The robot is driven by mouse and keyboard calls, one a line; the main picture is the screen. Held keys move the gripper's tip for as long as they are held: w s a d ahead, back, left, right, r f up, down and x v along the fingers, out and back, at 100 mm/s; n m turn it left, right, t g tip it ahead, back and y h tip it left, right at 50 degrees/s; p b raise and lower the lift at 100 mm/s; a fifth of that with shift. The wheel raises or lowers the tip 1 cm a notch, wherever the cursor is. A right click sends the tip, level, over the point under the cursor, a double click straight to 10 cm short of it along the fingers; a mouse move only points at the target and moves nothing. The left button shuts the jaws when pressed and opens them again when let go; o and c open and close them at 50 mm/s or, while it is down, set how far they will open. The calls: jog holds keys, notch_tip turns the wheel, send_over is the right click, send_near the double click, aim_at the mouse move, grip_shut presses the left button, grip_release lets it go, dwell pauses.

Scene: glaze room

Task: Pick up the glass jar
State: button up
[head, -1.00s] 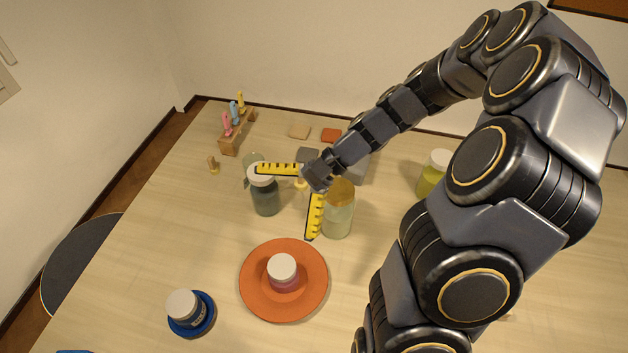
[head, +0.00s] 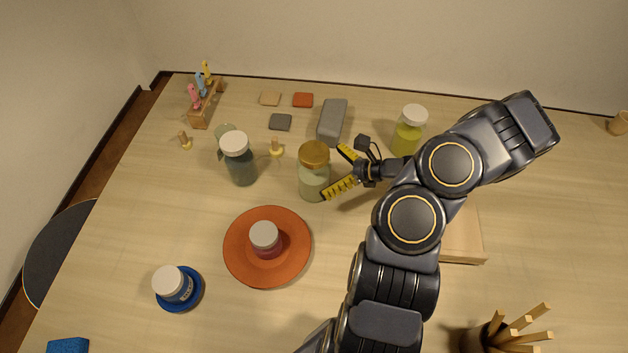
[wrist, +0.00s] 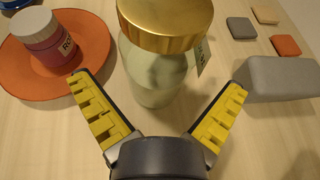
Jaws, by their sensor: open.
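A glass jar with a gold lid (head: 314,176) and pale contents stands upright on the table. It also shows in the wrist view (wrist: 160,70), upright between and beyond my fingertips, with a small tag at its right side. My gripper (head: 345,172) is open and empty just right of the jar, its yellow fingers pointing left toward it. In the wrist view my gripper (wrist: 158,85) has its fingers spread wide, one on each side of the jar. Whether a fingertip touches the glass I cannot tell. Other glass jars have white lids: a dark grey-green one (head: 240,165) and a yellow one (head: 407,135).
An orange plate (head: 240,262) bears a red jar with a white lid (head: 265,237). A blue jar (head: 176,286) stands on a blue dish. A grey block (head: 332,122) lies behind the gold-lidded jar. Small tiles (head: 281,122) and a wooden tool holder (head: 206,108) are at the back.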

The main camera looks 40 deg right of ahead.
jog(key=x, duration=0.3)
jog(key=shift+w+a+f, duration=0.15)
jog(key=shift+w+a, duration=0.05)
jog(key=shift+a, duration=0.1)
jog(key=c, duration=1)
